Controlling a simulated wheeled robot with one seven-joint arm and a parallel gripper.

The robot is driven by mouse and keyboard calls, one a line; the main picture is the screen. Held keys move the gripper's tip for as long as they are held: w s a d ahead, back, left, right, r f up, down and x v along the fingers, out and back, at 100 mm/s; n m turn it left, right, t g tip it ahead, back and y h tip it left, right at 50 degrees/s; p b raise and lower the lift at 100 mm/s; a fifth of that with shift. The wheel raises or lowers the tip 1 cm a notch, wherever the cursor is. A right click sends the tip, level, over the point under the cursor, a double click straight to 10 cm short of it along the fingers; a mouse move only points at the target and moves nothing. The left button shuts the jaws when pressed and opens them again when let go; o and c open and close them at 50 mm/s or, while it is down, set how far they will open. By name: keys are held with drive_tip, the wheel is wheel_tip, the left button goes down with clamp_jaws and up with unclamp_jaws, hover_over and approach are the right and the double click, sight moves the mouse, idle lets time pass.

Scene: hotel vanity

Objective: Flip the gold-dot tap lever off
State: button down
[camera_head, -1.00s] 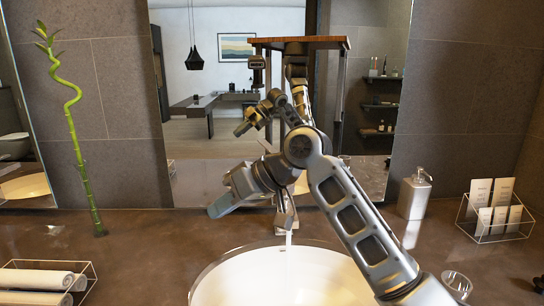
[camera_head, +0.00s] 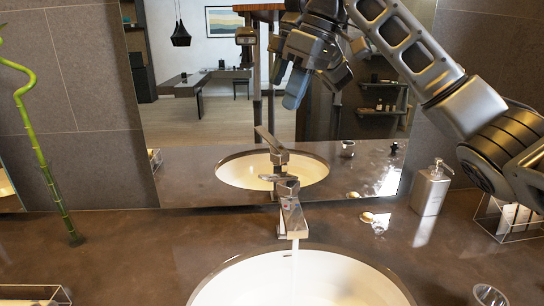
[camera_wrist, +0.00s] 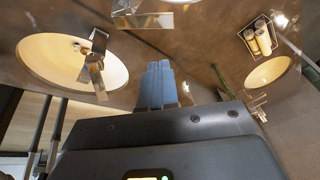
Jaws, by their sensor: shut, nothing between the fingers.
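The tap (camera_head: 290,213) is grey metal and stands on the counter behind the sink. A thin stream of water (camera_head: 295,246) falls from the spout. I cannot make out a gold dot. My gripper (camera_head: 291,101) is shut and empty, pointing down, above the tap and apart from it. In the wrist view my shut fingers (camera_wrist: 158,86) show in the middle, and a metal tap part (camera_wrist: 148,20) is at the top edge.
The white sink (camera_head: 290,280) is in front of the tap. A soap dispenser (camera_head: 430,188) and a wire rack (camera_head: 510,218) stand to the right. A bamboo stem (camera_head: 45,155) rises at the left. The mirror (camera_head: 215,140) behind reflects the tap, sink and arm.

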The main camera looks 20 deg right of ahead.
hover_over(266, 175)
drive_tip(key=d, duration=0.2)
drive_tip(key=f, duration=0.7)
drive_tip(key=f+p, duration=0.1)
drive_tip(key=f, duration=0.3)
drive_tip(key=shift+s+a+f, duration=0.2)
drive_tip(key=shift+a+f, duration=0.05)
drive_tip(key=shift+f, duration=0.1)
drive_tip(key=shift+s+a+f, duration=0.15)
drive_tip(key=shift+a+f, duration=0.1)
drive_tip(key=shift+f, duration=0.5)
